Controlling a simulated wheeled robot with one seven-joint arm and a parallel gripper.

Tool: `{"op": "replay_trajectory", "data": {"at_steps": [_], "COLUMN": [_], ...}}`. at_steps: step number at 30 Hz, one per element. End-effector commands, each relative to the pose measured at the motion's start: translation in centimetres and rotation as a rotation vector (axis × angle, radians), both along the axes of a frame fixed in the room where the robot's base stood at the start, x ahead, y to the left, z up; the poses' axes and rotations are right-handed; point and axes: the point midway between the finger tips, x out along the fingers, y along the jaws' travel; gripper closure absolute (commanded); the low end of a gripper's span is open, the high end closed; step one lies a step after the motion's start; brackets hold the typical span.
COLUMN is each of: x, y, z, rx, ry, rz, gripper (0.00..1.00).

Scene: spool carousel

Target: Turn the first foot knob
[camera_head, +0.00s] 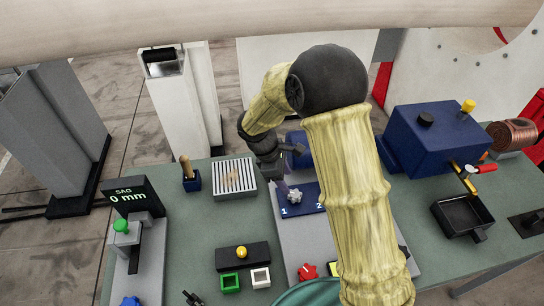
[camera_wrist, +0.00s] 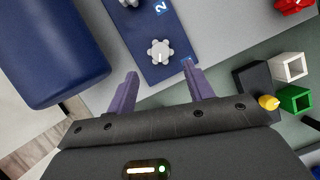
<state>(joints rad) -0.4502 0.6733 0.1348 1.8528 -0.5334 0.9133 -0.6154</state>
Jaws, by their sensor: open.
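A blue plate (camera_head: 309,192) marked 1 and 2 lies on the grey base plate. A light grey lobed knob (camera_head: 294,195) sits by the mark 1; it also shows in the wrist view (camera_wrist: 160,52). A second grey knob (camera_wrist: 128,2), near the mark 2, is cut by the top edge of the wrist view. My gripper (camera_wrist: 160,73) is open and empty. Its two purple fingers point toward the first knob, which appears just beyond the fingertips, between their lines. I cannot tell the height gap. In the head view my arm hides part of the blue plate.
A blue cylinder (camera_wrist: 48,52) lies close to the left of my gripper. A black block with a yellow button (camera_head: 242,254), a green cup (camera_head: 230,282) and a white cup (camera_head: 261,277) stand nearby. A slotted tray (camera_head: 234,178) and a "0 mm" display (camera_head: 128,197) are left.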

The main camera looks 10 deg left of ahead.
Motion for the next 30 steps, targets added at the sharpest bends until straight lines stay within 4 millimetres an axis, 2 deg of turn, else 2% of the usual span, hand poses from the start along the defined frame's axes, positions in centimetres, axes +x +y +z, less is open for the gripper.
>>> {"op": "replay_trajectory", "data": {"at_steps": [9,15,19,30], "x": [0.1,0.0,0.0,0.0], "y": [2.5,3.7,3.9,3.9], "z": [5.9,8.7,9.4,9.5], "rx": [0.003,0.002,0.001,0.000], "ry": [-0.005,-0.003,-0.001,0.000], "rz": [0.001,0.001,0.001,0.000], "gripper": [0.48,0.48,0.48,0.48]}}
